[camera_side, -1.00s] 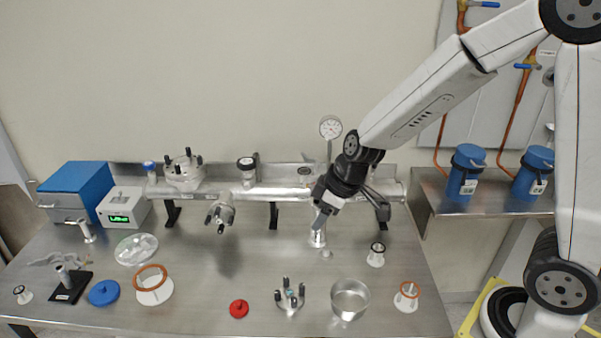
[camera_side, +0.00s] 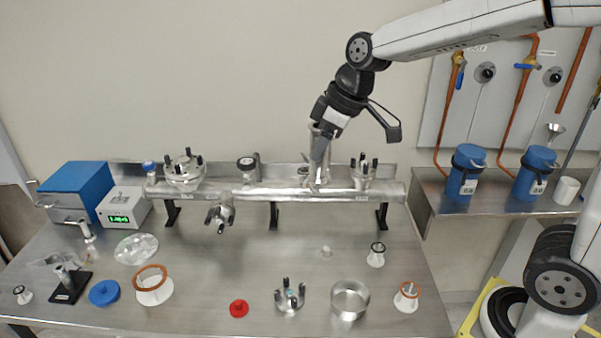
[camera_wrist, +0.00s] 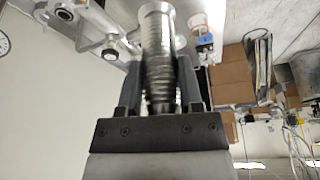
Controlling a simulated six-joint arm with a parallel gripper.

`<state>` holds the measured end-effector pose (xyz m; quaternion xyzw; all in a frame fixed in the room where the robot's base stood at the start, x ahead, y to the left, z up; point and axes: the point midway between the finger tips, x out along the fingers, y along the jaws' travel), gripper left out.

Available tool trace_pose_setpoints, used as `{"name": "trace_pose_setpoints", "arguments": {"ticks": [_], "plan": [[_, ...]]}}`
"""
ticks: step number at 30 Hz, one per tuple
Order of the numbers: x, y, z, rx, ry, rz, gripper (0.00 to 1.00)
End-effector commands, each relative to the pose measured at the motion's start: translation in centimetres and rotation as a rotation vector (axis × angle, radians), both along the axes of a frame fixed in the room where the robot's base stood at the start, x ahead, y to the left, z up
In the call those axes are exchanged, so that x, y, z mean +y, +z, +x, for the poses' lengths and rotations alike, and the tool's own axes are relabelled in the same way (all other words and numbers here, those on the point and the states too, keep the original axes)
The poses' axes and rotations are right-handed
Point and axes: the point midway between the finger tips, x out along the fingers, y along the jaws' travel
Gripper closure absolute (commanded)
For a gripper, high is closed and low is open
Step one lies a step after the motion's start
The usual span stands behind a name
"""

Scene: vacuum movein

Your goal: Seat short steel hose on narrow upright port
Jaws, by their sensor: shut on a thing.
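My gripper (camera_side: 320,152) is shut on the short steel hose (camera_side: 318,172), which is ribbed and silvery. In the wrist view the hose (camera_wrist: 159,50) stands between the two dark fingers of my gripper (camera_wrist: 159,88). In the side view the hose is roughly upright, over or in front of the steel manifold (camera_side: 270,191), right of its middle. The narrow upright port is hard to pick out there, with my fingers and the hose covering part of that spot. I cannot tell whether the hose's lower end touches a port.
A clamped flange (camera_side: 364,170) stands on the manifold just right of my gripper. A larger clamped flange (camera_side: 184,172) and a small dark-topped fitting (camera_side: 247,166) stand to the left.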

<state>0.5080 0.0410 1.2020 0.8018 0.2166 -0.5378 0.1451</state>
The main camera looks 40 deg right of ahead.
Motion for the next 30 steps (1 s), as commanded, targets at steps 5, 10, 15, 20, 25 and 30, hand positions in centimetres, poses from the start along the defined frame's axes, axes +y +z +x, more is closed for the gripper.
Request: {"name": "trace_pose_setpoints", "arguments": {"ticks": [5,10,15,20,25,30], "plan": [[-0.7,0.4,1.7,-0.001,0.005,0.000,1.00],[-1.6,0.8,3.7,0.001,0.013,0.000,1.00],[-3.3,1.1,6.5,0.005,0.026,0.000,1.00],[-5.2,1.2,9.3,0.007,0.042,0.001,1.00],[-7.4,1.2,12.0,0.006,0.061,0.003,1.00],[-9.8,0.8,14.5,0.005,0.079,0.005,1.00]]}}
